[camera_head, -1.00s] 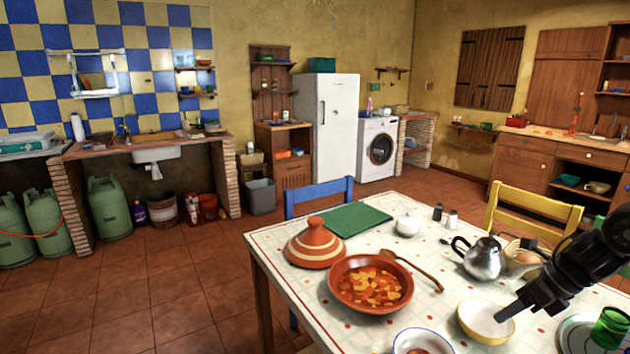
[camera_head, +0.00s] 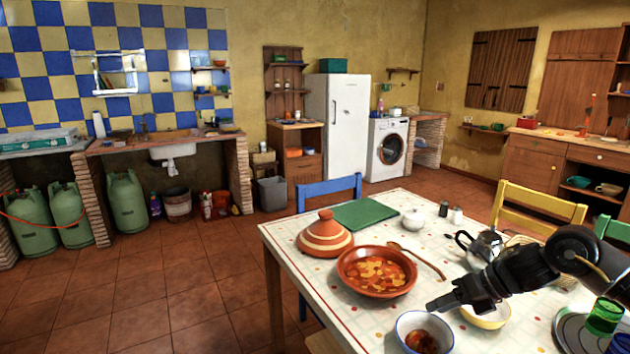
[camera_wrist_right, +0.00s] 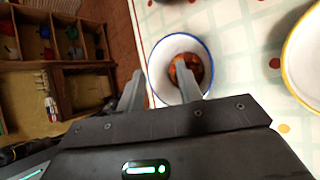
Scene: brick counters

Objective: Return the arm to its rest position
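My right arm reaches in from the right in the head view. Its gripper (camera_head: 434,304) is above the table, near the rim of a white bowl with a blue rim (camera_head: 403,325). In the right wrist view, the two fingers (camera_wrist_right: 160,88) stand apart, with nothing held between them. Beyond them is the same blue-rimmed bowl (camera_wrist_right: 163,52), with reddish-brown food (camera_wrist_right: 189,72) in it. I cannot tell whether a finger touches the bowl. My left gripper is not in view.
The table (camera_head: 316,312) also holds a terracotta dish of stew (camera_head: 377,271), a tagine lid (camera_head: 325,235), a silver teapot (camera_head: 484,247), a yellow bowl (camera_head: 487,318) under my arm and a green glass (camera_head: 604,317). Open tiled floor lies left of the table.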

